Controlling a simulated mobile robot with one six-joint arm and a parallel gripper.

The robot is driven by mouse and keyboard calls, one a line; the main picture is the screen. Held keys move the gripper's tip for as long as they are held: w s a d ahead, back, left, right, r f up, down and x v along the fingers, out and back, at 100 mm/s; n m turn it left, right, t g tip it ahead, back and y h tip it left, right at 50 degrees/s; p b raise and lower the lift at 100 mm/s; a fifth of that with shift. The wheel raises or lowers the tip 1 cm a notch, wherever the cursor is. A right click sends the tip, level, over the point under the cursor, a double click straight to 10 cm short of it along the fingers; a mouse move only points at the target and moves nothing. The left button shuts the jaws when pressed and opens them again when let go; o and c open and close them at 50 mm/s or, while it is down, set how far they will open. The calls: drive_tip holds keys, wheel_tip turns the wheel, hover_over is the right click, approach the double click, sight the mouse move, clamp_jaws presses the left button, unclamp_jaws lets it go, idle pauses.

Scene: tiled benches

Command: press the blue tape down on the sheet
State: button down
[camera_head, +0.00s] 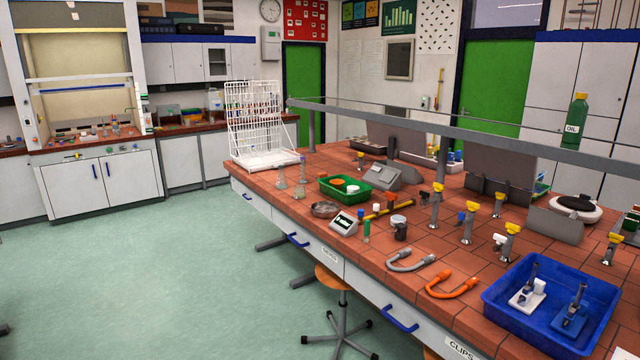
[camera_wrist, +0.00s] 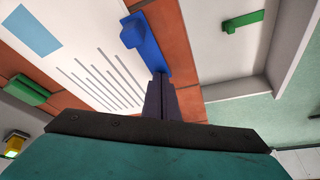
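In the wrist view, a white sheet (camera_wrist: 75,50) with printed grey lines and a light blue block lies on red-brown tiles. The blue tape (camera_wrist: 150,48) lies along its right edge, with one end curled up and raised over the sheet. My gripper (camera_wrist: 159,78) shows from below with its dark fingers side by side, no gap seen between them. The fingertips overlap the lower end of the blue tape in the picture; I cannot tell whether they touch it. Neither the gripper, the sheet nor the tape can be made out in the head view.
The wrist view shows a green tape piece (camera_wrist: 28,90) at the sheet's left and another green piece (camera_wrist: 243,24) on a white surface at right. The head view shows the tiled bench with a blue tray (camera_head: 492,312), a green tray (camera_head: 326,188) and several yellow-topped taps.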

wheel_tip(320, 180, up, 7)
drive_tip(key=p, duration=0.3)
idle(1.1)
idle(0.4)
